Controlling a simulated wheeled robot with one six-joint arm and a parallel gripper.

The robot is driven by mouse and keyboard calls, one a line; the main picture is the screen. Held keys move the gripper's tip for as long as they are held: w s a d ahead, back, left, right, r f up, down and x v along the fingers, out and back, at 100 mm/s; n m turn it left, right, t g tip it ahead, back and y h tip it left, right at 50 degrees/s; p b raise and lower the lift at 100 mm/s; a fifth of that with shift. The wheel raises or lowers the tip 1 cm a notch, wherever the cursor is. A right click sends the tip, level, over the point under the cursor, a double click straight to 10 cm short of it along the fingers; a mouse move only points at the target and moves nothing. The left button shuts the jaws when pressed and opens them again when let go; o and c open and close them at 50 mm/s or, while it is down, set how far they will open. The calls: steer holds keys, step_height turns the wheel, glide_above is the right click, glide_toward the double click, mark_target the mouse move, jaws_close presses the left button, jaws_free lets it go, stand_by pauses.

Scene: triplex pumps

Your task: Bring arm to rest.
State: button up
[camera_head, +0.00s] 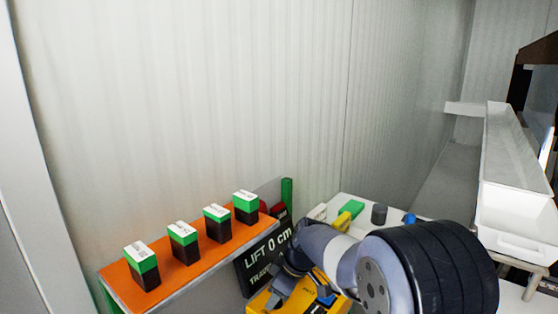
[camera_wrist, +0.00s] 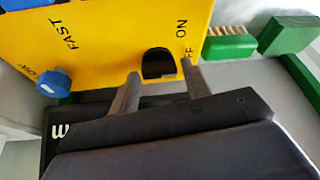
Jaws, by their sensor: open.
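My gripper (camera_wrist: 161,68) is open, with its two grey fingers apart and nothing between them. The fingers point at a yellow control panel (camera_wrist: 105,45), on either side of a black switch or slot (camera_wrist: 158,64) near the ON and OFF labels. I cannot tell whether the fingertips touch the panel. In the head view my arm reaches in from the right, bent low over the yellow panel (camera_head: 325,306). The gripper's fingers are not clear there.
A blue knob (camera_wrist: 54,82) sits on the panel near FAST. An orange shelf (camera_head: 118,279) at left bears several green-and-black boxes (camera_head: 142,266). A black sign (camera_head: 262,256) reads LIFT 0 cm. A green-and-yellow brush (camera_head: 348,212) lies behind my arm. A white trough (camera_head: 512,150) is at right.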

steer(key=n+g+p, duration=0.1)
steer(key=n, duration=0.1)
steer(key=n+p, duration=0.2)
steer(key=shift+w+r+g+p, duration=0.1)
steer(key=shift+r+g+p, duration=0.1)
steer(key=shift+g+p, duration=0.15)
steer(key=n+g+p, duration=0.1)
steer(key=n+p, duration=0.1)
steer(key=p, duration=0.1)
steer(key=n+g+p, duration=0.1)
steer(key=n+p, duration=0.2)
steer(key=shift+w, duration=0.15)
steer(key=b+v, duration=0.3)
steer(key=v, duration=0.7)
steer(key=shift+d+r, duration=0.15)
steer(key=shift+r, duration=0.05)
